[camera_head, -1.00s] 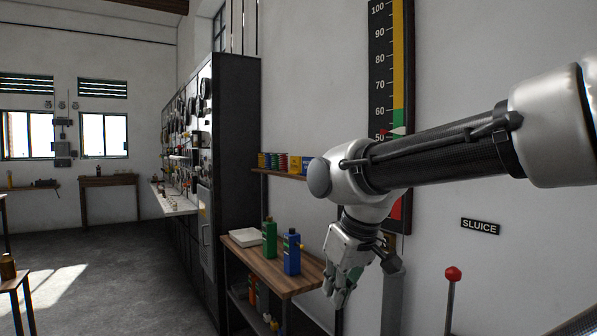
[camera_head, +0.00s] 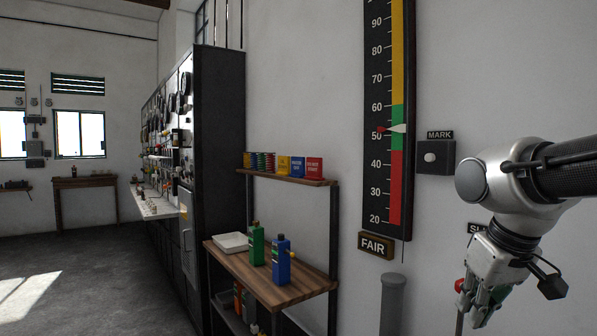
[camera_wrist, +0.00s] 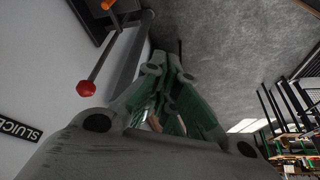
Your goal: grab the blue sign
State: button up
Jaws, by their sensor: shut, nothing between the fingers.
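The blue sign (camera_head: 297,167) is a small upright plate on the narrow wall shelf (camera_head: 289,179). It stands between a yellow sign (camera_head: 283,165) and a red sign (camera_head: 314,168). My gripper (camera_head: 470,316) is at the lower right, well to the right of the shelf and lower than it. Its fingers are shut and empty. In the wrist view the green-padded fingers (camera_wrist: 168,80) come together over grey floor, and no sign shows there.
A wooden table (camera_head: 290,290) below the shelf holds a green bottle (camera_head: 257,244), a blue bottle (camera_head: 281,260) and a white tray (camera_head: 231,241). A tall gauge (camera_head: 388,110) and a grey post (camera_head: 392,305) stand between shelf and gripper. A red-knobbed lever (camera_wrist: 86,88) is near the gripper.

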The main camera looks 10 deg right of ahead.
aim_at(297, 163)
jog(key=i+j, duration=0.2)
jog(key=i, duration=0.2)
jog(key=i+j+z, duration=0.1)
jog(key=i+j, duration=0.15)
jog(key=i, duration=0.15)
